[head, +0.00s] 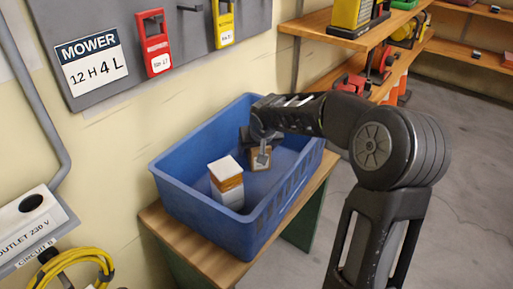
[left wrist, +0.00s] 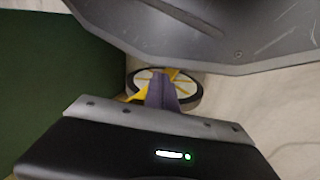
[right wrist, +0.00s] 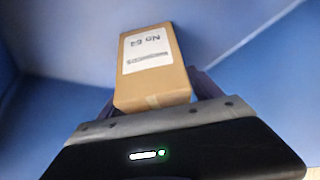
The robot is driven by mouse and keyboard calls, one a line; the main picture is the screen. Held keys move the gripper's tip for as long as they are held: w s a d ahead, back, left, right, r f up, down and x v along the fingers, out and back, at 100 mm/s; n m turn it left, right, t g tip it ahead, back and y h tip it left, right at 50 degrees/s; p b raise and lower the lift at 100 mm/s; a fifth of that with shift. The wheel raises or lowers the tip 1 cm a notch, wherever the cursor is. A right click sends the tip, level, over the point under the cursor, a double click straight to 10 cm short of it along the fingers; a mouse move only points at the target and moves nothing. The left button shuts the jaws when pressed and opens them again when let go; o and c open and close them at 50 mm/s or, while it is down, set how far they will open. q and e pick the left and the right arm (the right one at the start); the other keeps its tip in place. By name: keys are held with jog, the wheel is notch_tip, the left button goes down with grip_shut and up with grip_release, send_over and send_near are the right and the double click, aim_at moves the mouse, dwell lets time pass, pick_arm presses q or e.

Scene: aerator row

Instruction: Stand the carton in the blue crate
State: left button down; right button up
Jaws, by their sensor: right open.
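The brown carton (right wrist: 155,70) has a white label and shows between the fingers of my right gripper (right wrist: 155,105) in the right wrist view. Those fingers are open, one on either side of its near end. In the head view the carton (head: 260,159) is inside the blue crate (head: 202,208), partly hidden by my right gripper (head: 262,150). I cannot tell whether it touches the crate floor. My left gripper (left wrist: 163,92) shows only in the left wrist view, fingers together, in front of a round black-and-white disc with yellow parts (left wrist: 183,86).
A white-and-orange box (head: 227,184) stands in the crate, left of the carton. The crate sits on a wooden bench (head: 160,225) by the wall. Wooden shelves (head: 325,27) with tools stand at the back right. A yellow cable (head: 75,265) hangs at the lower left.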

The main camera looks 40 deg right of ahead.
jog(key=shift+r, duration=0.1)
jog(key=shift+r, duration=0.2)
jog(key=p+v, duration=0.3)
jog(key=v, duration=0.8)
jog(key=shift+s+a+r, duration=0.1)
jog(key=shift+s+r, duration=0.1)
jog(key=shift+r, duration=0.05)
